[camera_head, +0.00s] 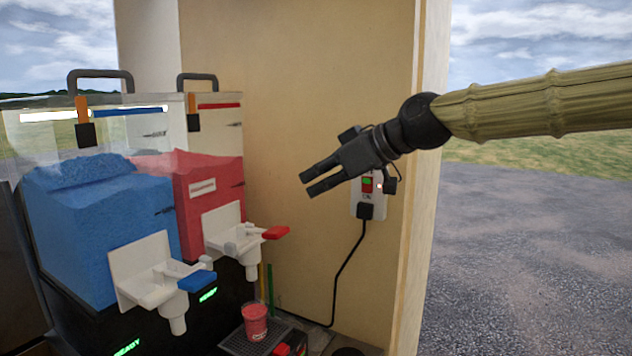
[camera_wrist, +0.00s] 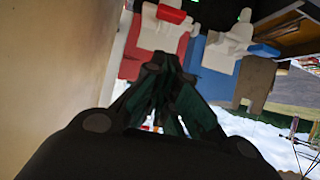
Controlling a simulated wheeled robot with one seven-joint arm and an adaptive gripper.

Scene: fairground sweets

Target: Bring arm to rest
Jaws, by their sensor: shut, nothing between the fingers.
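My gripper (camera_head: 306,184) is shut and empty. My arm reaches in from the right edge of the head view. In the wrist view my gripper (camera_wrist: 165,65) shows dark, with its fingers pointing towards the dispensers. The fingertips touch nothing that I can see.
A blue slush tank (camera_head: 95,235) and a red slush tank (camera_head: 208,180) stand at left. A cup of red slush (camera_head: 255,322) is on the drip tray (camera_head: 236,344) below. A switched socket (camera_head: 367,199) is on the wall behind my gripper. Open ground lies right.

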